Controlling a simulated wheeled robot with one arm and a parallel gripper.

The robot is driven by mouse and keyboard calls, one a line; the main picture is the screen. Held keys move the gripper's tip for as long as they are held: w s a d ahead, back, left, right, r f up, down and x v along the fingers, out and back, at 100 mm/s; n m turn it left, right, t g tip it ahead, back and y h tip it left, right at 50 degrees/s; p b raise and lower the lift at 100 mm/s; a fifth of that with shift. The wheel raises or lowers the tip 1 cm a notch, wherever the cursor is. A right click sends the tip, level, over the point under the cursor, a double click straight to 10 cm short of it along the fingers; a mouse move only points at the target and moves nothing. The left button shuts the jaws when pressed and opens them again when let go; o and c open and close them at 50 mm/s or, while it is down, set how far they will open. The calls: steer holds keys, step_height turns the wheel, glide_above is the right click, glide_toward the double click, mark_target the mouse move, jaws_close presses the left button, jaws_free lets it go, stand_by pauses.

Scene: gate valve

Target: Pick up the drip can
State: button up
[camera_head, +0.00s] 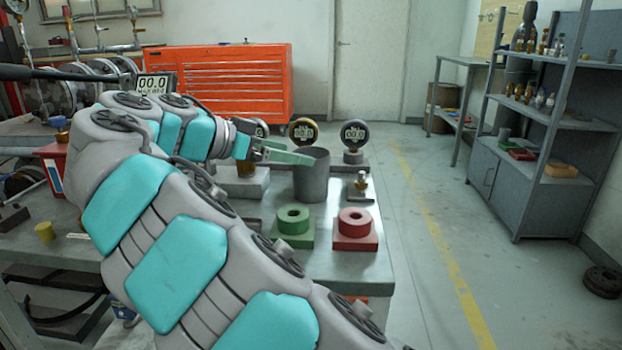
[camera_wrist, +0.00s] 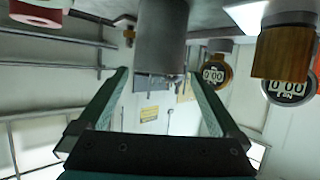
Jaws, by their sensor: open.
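The drip can is a plain grey cylinder (camera_head: 312,184) standing upright on the bench top. My gripper (camera_head: 299,155) comes in from the left at the height of the can's upper part, its green fingers overlapping the rim in the head view. In the wrist view, which looks upside down, the can (camera_wrist: 161,38) is at top centre. The open fingers (camera_wrist: 158,76) stand apart on either side of its near end. I cannot tell whether a finger touches the can.
Round gauges (camera_head: 303,131) stand behind the can. A green block (camera_head: 294,235) and a red block (camera_head: 355,237) with round tops sit in front, and a small brass-coloured fitting (camera_head: 361,184) is to the right. The bench (camera_head: 376,262) ends at the right, beside open floor.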

mark_target(322, 159)
steer(key=shift+p+x, duration=0.6)
steer(key=shift+x, duration=3.95)
steer(key=shift+s, duration=0.1)
steer(key=c, duration=1.1)
steer(key=shift+r, duration=0.15)
